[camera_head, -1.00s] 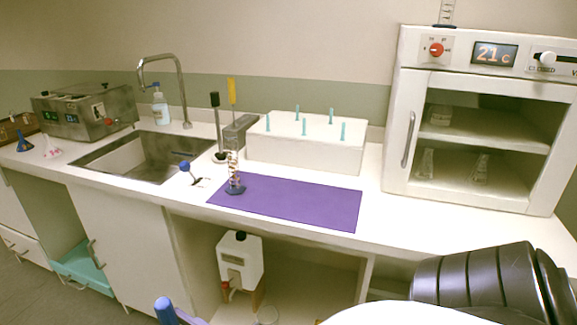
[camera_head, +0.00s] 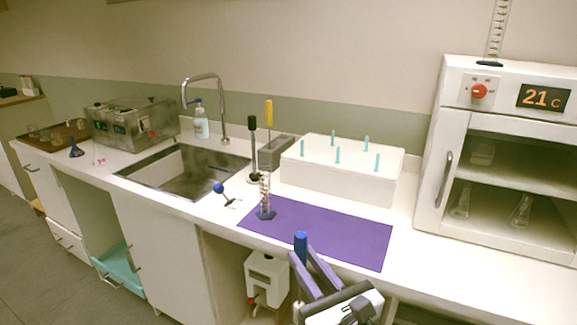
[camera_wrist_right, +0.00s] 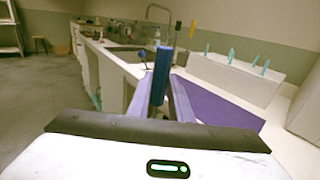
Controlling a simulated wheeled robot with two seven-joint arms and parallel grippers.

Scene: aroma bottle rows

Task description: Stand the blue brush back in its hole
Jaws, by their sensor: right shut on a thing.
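The blue brush shows as a blue cylindrical handle (camera_head: 301,246). It also stands up between the fingers in the right wrist view (camera_wrist_right: 160,74). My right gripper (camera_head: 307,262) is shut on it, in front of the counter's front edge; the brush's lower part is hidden. A grey holder block (camera_head: 284,150) stands at the back of the counter, left of the white box. A yellow-handled tool (camera_head: 269,113) stands upright at it, and a black-handled one (camera_head: 252,124) stands at its left side. I cannot make out the holes in the block. My left gripper is not in view.
A purple mat (camera_head: 330,236) lies on the counter, with a glass cylinder (camera_head: 265,196) at its left end. A blue-knobbed item (camera_head: 219,188) lies near the sink (camera_head: 165,176). A white box (camera_head: 340,178) with several teal pegs stands behind the mat; a white cabinet (camera_head: 425,215) is at right.

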